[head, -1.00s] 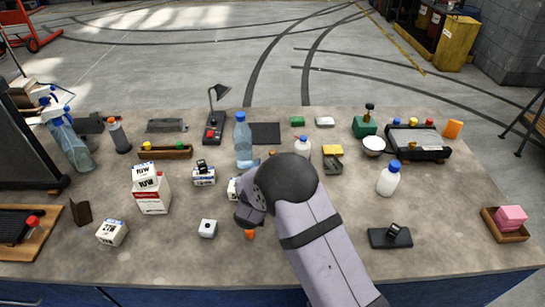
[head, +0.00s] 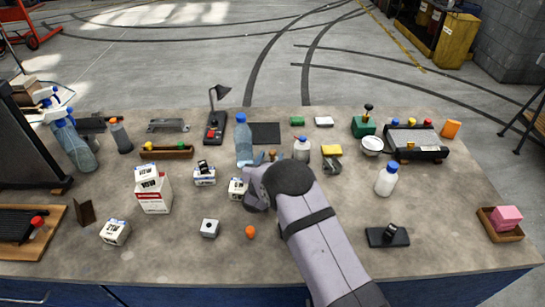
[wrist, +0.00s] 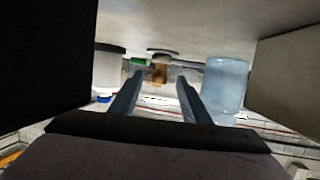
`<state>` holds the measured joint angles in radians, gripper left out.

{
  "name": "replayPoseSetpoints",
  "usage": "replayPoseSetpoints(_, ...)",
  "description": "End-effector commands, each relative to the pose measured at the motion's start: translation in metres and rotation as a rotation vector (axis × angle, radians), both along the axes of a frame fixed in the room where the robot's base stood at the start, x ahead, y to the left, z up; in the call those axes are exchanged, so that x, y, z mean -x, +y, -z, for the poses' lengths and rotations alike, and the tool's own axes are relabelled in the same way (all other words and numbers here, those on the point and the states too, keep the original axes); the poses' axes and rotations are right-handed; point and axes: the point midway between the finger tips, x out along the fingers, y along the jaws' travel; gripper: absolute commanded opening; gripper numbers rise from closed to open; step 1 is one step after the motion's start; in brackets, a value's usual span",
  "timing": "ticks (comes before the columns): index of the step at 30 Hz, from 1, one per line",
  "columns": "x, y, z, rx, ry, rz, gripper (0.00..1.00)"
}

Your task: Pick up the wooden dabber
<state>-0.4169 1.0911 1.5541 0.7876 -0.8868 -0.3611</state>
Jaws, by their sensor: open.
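The wooden dabber (head: 273,155) is a small brown piece just beyond my gripper, mostly hidden by it in the head view. In the wrist view, which looks upside down, the dabber (wrist: 160,73) shows between the open fingers and farther out, with its dark end against the table. My gripper (wrist: 161,82) is open with nothing between its fingers. It points at the dabber from the near side, low over the table; I see no contact.
A small carton (head: 236,187) is left of my gripper. An orange piece (head: 250,232) lies nearer.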

Motion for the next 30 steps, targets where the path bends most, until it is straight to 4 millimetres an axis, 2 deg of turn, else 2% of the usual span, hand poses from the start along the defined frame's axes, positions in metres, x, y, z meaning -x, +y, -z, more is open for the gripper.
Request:
replayPoseSetpoints(4, -0.007, -0.0021, 0.0021, -0.001, 0.0, 0.001, 0.43)
replayPoseSetpoints(12, -0.008, -0.0021, 0.0029, 0.0, 0.001, 0.0, 0.43)
replayPoseSetpoints(17, -0.0079, -0.0021, 0.0027, 0.0, 0.0, 0.0, 0.04)
replayPoseSetpoints(18, -0.0078, -0.002, 0.0027, 0.0, 0.0, 0.0, 0.0)
replayPoseSetpoints(30, -0.0079, -0.0019, 0.0016, -0.001, -0.001, 0.0, 0.0)
